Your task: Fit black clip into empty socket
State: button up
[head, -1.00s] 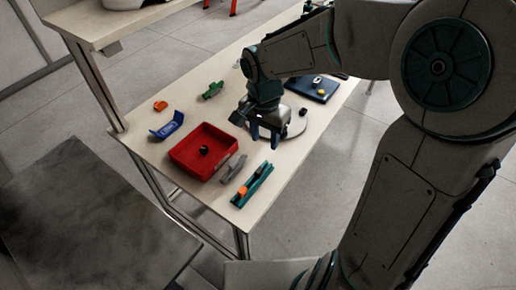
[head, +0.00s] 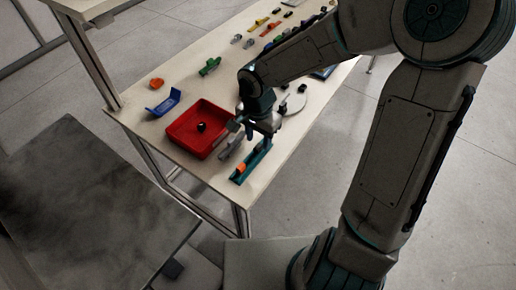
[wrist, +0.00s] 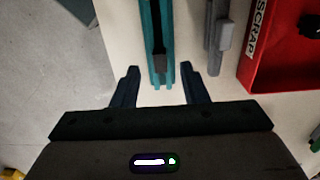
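My gripper (head: 254,130) is low over the table, above the far part of a teal holder (head: 255,159). In the wrist view my gripper (wrist: 160,68) has its two fingers apart, with nothing held. The teal holder (wrist: 144,30) runs away from between the fingertips. A black strip (wrist: 157,25) and a dark grey block (wrist: 160,64) lie along it; I cannot tell which is the clip. An orange piece (head: 240,168) sits at the holder's near end. A pale round shell (head: 296,101) with dark pieces on it is behind the gripper. No empty socket is clearly seen.
A red tray (head: 176,132), marked SCRAP in the wrist view (wrist: 256,75), holds a black piece (head: 202,127). A grey part (head: 228,148) lies between tray and holder. A blue bracket (head: 164,103), a green part (head: 209,66) and an orange part (head: 156,83) lie farther left.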

aim_at(258, 150)
jog(key=shift+f, duration=1.45)
jog(key=shift+c, duration=0.3)
grip_shut()
jog(key=shift+r, duration=0.1)
